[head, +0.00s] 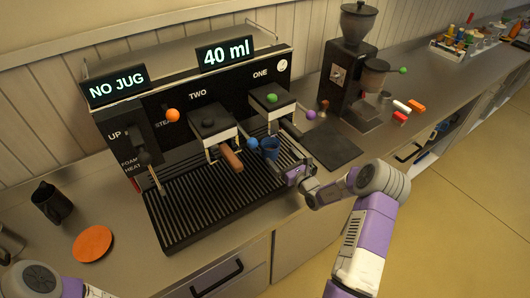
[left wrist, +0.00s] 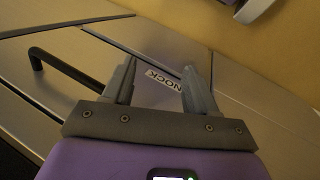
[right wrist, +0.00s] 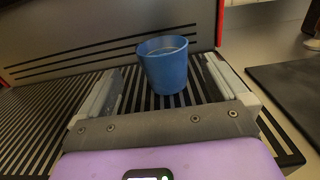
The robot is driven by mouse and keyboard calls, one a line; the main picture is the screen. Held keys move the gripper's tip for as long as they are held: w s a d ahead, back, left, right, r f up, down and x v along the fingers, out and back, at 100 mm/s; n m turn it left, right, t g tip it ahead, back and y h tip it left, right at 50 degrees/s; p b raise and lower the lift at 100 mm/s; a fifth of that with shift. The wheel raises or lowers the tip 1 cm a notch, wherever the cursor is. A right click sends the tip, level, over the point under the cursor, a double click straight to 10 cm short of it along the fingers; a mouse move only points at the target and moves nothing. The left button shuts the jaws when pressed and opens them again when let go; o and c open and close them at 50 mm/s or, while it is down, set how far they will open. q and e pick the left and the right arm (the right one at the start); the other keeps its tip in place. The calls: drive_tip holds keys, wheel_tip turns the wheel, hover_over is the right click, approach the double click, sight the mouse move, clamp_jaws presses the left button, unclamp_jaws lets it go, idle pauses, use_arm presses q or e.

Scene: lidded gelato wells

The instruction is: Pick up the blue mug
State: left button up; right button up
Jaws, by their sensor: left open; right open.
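The blue mug (head: 271,148) stands upright on the drip tray (head: 184,212) of the coffee machine, below the group marked ONE. In the right wrist view the mug (right wrist: 165,65) is just beyond the fingertips, between the lines of the two fingers. Its handle cannot be made out. My right gripper (head: 283,165) is open and empty, reaching in from the front right, low over the tray. My left gripper (left wrist: 157,78) is open and empty, in front of a drawer front labelled KNOCK. In the head view only part of my left arm shows at the bottom left.
The coffee machine (head: 170,115) rises behind the mug, with a wooden-handled portafilter (head: 231,159) to its left. A black mat (head: 330,146) and the grinder (head: 343,85) are on the right. A black jug (head: 52,203) and an orange disc (head: 93,244) are on the left.

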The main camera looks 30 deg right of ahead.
sight(276, 150)
drive_tip(key=w, duration=0.7)
drive_tip(key=shift+w+r, duration=0.15)
drive_tip(key=shift+w, duration=0.1)
drive_tip(key=shift+r, duration=0.1)
drive_tip(key=c, duration=1.1)
